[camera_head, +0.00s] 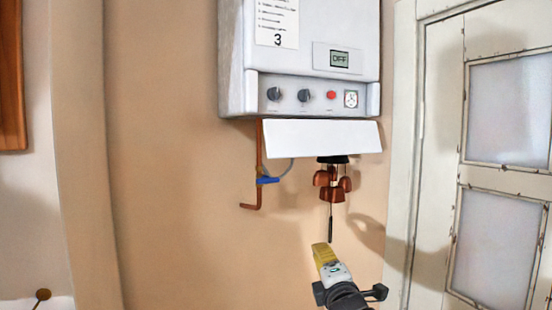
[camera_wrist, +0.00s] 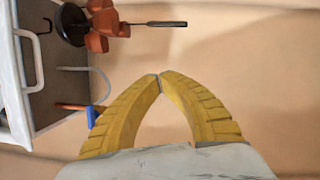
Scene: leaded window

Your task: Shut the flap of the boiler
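The boiler (camera_head: 300,45) is a white box on the wall with a control panel of knobs and a red button. Its flap (camera_head: 322,138) is a plain white panel that hangs open below the control panel, leaving the knobs uncovered. My gripper (camera_head: 322,250) is below the flap, apart from it, to the lower right. In the wrist view, the yellow fingers of my gripper (camera_wrist: 160,76) meet at their tips with nothing between them. The boiler's grey underside (camera_wrist: 52,85) and a white edge show at the left there; which part that edge belongs to is unclear.
A chime with copper-coloured bells (camera_head: 332,190) hangs under the boiler, above my gripper; its bells (camera_wrist: 98,25) also show in the wrist view. A copper pipe (camera_head: 259,180) with a blue valve handle (camera_head: 267,180) is left of it. A door (camera_head: 480,160) stands right.

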